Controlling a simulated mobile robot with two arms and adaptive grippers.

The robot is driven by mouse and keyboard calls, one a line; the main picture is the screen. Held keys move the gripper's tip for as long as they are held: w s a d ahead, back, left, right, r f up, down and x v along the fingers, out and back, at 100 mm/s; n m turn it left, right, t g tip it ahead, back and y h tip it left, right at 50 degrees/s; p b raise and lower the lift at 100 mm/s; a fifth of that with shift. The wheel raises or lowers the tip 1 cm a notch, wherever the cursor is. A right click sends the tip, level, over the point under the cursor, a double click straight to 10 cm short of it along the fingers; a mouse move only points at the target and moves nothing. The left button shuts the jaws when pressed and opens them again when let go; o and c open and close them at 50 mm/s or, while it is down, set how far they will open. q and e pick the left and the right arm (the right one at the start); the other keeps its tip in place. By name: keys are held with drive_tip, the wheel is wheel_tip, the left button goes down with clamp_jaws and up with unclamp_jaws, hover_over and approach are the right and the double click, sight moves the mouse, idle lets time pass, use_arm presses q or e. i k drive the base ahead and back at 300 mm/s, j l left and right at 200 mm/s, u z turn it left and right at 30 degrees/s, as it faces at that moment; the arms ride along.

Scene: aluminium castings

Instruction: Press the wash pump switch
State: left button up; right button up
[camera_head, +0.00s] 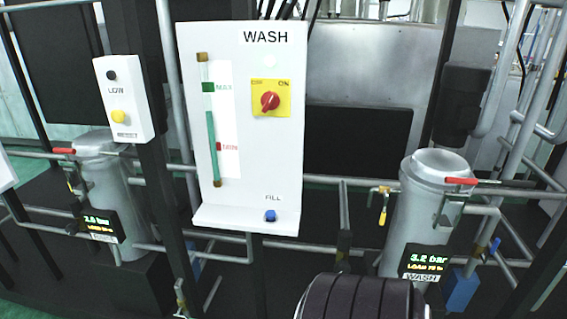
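The white WASH panel (237,45) stands upright in the middle of the head view. Its switch is a red rotary knob (270,101) on a yellow plate (257,91) marked OFF at left and ON at right. The knob's exact setting is too small to read surely. A pale round lamp (269,62) sits above it and looks unlit. A level tube (211,130) with a green MAX mark and red MIN mark runs down the left side. Neither of my grippers is in view.
Grey canisters with red-handled valves stand at left (112,190) and right (424,215), with small displays below. Pipes run around. A dark ribbed cylinder (365,299) shows at the bottom.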

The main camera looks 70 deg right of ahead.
sight(271, 100)
drive_tip(key=j+z, duration=0.1)
drive_tip(key=z, duration=0.35)
drive_tip(key=j+z, duration=0.1)
drive_tip(key=z, duration=0.85)
drive_tip(key=k+z, duration=0.15)
drive_tip(key=z, duration=0.35)
drive_tip(key=k+j+z, duration=0.15)
drive_tip(key=k+j, duration=0.2)
drive_tip(key=k, duration=0.1)
